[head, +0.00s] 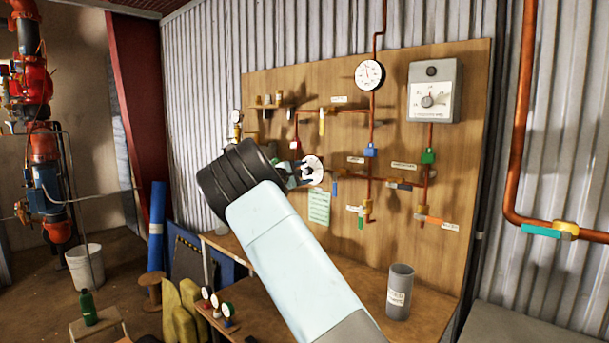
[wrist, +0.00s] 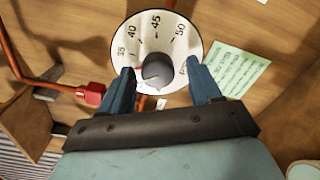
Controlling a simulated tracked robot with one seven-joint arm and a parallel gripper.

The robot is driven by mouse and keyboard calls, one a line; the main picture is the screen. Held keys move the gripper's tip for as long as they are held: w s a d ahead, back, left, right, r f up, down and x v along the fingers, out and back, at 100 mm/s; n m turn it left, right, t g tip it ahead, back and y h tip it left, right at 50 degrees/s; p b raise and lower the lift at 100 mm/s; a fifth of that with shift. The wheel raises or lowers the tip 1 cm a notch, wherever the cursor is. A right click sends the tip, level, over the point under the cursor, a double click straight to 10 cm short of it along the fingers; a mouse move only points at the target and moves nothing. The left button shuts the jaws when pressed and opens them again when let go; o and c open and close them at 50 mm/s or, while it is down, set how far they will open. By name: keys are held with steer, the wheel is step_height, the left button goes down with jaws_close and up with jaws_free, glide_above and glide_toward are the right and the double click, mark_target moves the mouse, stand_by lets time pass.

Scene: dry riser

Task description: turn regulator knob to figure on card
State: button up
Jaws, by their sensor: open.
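The regulator knob (wrist: 158,70) is a dark round knob at the middle of a white dial (wrist: 140,38). The dial's figures 35, 40, 45 and 50 read in the wrist view. A small white mark shows on the knob, but I cannot tell surely which figure it faces. My gripper (wrist: 164,84) is open, its two blue fingers on either side of the knob, apart from it. In the head view my gripper (head: 303,174) is in front of the dial (head: 315,163) and hides part of it. A pale green card (wrist: 230,68) with handwritten lines is right of the dial; its writing is unreadable.
The wooden board (head: 275,88) carries copper pipes, several coloured valves, a round gauge (head: 369,74) and a grey box with a knob (head: 435,92). A red valve handle (wrist: 92,94) is left of the dial. A grey cup (head: 399,292) stands on the bench below.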

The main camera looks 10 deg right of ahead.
steer(key=v, duration=1.3)
steer(key=s+d+f+m+g+y, duration=0.3)
steer(key=s+d+m+g+y, duration=0.35)
steer(key=s+d, duration=1.3)
steer(key=s+a+m+t+y, duration=0.1)
steer(key=s+a+m+y, duration=0.2)
steer(key=s, duration=1.5)
steer(key=s+a+f+m+t+y, duration=0.1)
steer(key=s+a+m+y, duration=0.2)
steer(key=s, duration=1.5)
steer(key=shift+s+a+f+y, duration=0.2)
steer(key=shift+s+a+y, duration=0.05)
steer(key=shift+a+y, duration=0.9)
steer(key=shift+c, duration=0.2)
